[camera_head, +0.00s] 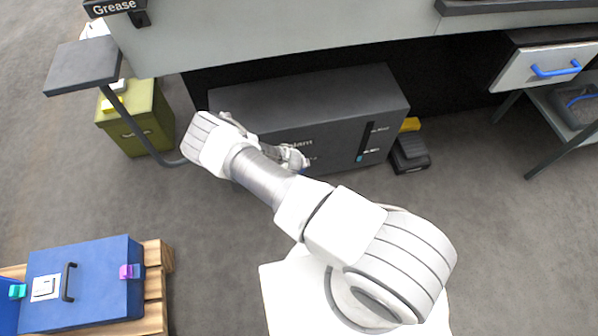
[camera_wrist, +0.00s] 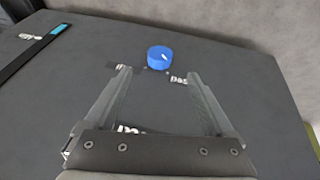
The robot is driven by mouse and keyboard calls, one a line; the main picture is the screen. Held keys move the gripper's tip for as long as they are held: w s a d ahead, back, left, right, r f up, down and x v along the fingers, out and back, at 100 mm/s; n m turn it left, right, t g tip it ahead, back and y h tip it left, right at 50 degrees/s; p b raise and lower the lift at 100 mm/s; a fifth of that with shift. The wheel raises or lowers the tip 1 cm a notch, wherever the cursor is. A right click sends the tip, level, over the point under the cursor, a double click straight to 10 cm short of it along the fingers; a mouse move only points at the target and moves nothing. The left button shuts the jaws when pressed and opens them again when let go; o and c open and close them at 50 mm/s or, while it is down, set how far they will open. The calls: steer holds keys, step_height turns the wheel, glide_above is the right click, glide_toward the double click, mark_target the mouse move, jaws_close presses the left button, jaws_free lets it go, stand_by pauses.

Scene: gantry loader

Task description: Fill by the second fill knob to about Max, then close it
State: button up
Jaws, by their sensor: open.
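A dark grey tank (camera_head: 310,100) stands on the floor under the bench. Its front bears white lettering, partly hidden by my arm, and a black level strip (camera_head: 366,140) with a short cyan portion at its lower end. The wrist view also shows the strip (camera_wrist: 28,52), with cyan at one end. A round blue knob (camera_wrist: 159,57) with a small white mark sits on the front, between partly legible labels. My gripper (camera_wrist: 159,75) is open and empty, its fingertips just short of the knob on either side. In the head view my gripper (camera_head: 295,158) is by the tank front.
An olive box (camera_head: 135,120) stands left of the tank, and a small black and yellow object (camera_head: 410,150) lies right. A blue case (camera_head: 90,285) rests on a wooden pallet at lower left. A drawer with a blue handle (camera_head: 555,70) is at upper right.

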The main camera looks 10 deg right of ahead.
steer(key=b+x, duration=0.3)
steer(key=x, duration=0.6)
steer(key=shift+f, duration=0.1)
steer(key=c, duration=1.4)
